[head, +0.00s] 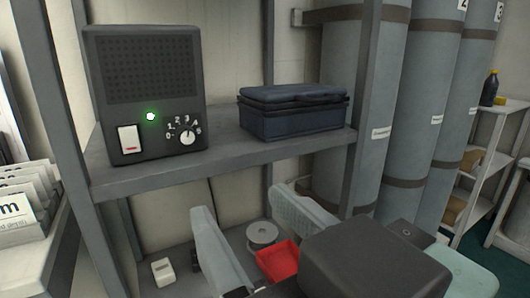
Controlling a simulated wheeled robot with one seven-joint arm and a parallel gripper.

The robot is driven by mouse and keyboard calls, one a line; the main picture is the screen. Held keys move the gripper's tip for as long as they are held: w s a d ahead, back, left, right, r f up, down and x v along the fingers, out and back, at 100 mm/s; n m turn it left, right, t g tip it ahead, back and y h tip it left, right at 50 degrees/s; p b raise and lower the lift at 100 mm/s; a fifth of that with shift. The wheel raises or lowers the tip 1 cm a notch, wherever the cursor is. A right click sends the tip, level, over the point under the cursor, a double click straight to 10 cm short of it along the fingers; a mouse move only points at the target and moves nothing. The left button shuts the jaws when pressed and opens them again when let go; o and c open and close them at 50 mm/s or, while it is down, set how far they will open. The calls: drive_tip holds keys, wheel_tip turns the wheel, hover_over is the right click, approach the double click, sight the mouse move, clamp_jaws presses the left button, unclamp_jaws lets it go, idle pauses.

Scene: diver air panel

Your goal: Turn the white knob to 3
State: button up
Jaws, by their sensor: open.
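The white knob (188,138) is small and round, at the lower right of the front of a dark grey speaker box (153,95) on the shelf. Small white numbers arc around its left and top. Its pointer is too small to read for certain. My gripper (242,204) is open and empty, with its two pale grey fingers spread wide. It is below and to the right of the knob, apart from it, lower in the picture than the shelf's front edge.
A green light (151,117) and a white rocker switch (129,139) are left of the knob. A dark blue case (293,112) sits on the shelf (150,177). A red tray (278,261) and grey roll (262,233) lie below. Rack posts and tall cylinders (410,110) stand right.

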drive_tip(key=p, duration=0.5)
approach(188, 139)
drive_tip(key=v, duration=0.3)
drive_tip(key=p+x, duration=0.4)
drive_tip(key=x, duration=0.7)
drive_tip(key=shift+w+a, duration=0.1)
drive_tip(key=shift+w, duration=0.1)
clamp_jaws()
